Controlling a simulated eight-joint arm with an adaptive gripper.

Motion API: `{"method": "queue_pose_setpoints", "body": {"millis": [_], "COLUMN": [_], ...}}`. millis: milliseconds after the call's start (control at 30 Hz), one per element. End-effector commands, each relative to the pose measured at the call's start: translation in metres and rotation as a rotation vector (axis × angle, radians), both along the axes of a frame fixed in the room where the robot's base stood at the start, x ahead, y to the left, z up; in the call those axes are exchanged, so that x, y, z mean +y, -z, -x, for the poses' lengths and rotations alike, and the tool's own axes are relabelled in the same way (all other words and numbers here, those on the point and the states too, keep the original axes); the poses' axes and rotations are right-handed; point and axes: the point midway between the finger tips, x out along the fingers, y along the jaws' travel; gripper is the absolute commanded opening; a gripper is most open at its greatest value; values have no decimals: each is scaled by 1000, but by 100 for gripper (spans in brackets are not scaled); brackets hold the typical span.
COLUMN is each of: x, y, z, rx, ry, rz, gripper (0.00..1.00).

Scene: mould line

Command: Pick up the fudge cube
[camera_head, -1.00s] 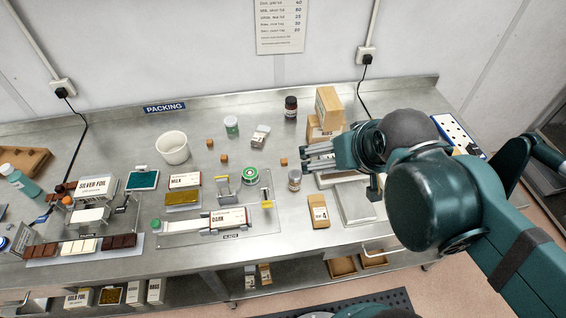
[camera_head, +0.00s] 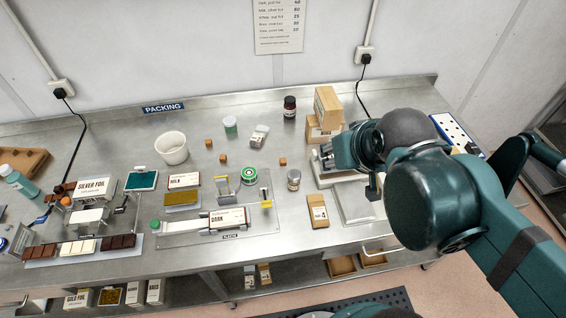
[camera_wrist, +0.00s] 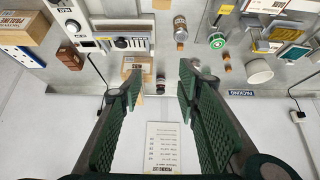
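Three small brown cubes, which look like fudge, stand on the steel bench in the head view: one right of the middle (camera_head: 283,161), one near the green-lidded tin (camera_head: 223,158) and one behind it (camera_head: 209,143). I cannot tell which is meant. In the wrist view, upside down, one cube (camera_wrist: 180,45) sits beside a jar. Two more (camera_wrist: 228,68) lie near the white tub. My gripper (camera_wrist: 160,82) is open and empty, its green ribbed fingers apart. In the head view my gripper (camera_head: 322,158) is right of the nearest cube, with its fingers partly hidden.
A small jar (camera_head: 294,180) stands just in front of the right cube. Cardboard boxes (camera_head: 328,106) and a dark bottle (camera_head: 290,107) stand behind. A white tub (camera_head: 171,148) is left of the cubes. The bench between the right cube and the tin is clear.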

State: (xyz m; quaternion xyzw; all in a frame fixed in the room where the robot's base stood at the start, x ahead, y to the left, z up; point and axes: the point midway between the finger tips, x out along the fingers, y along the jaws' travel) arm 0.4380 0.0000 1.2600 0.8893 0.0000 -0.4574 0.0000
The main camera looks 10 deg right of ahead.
Motion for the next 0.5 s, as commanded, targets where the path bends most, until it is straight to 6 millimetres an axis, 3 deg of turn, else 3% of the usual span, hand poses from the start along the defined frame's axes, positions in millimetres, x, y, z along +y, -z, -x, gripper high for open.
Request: {"method": "queue_pose_setpoints", "body": {"millis": [267,500], "x": [1,4], "y": [0,1], "z": [-4,-20], "rx": [8,41], "ry": [15,84], "rz": [-12,-64], "gripper": [33,33]}}
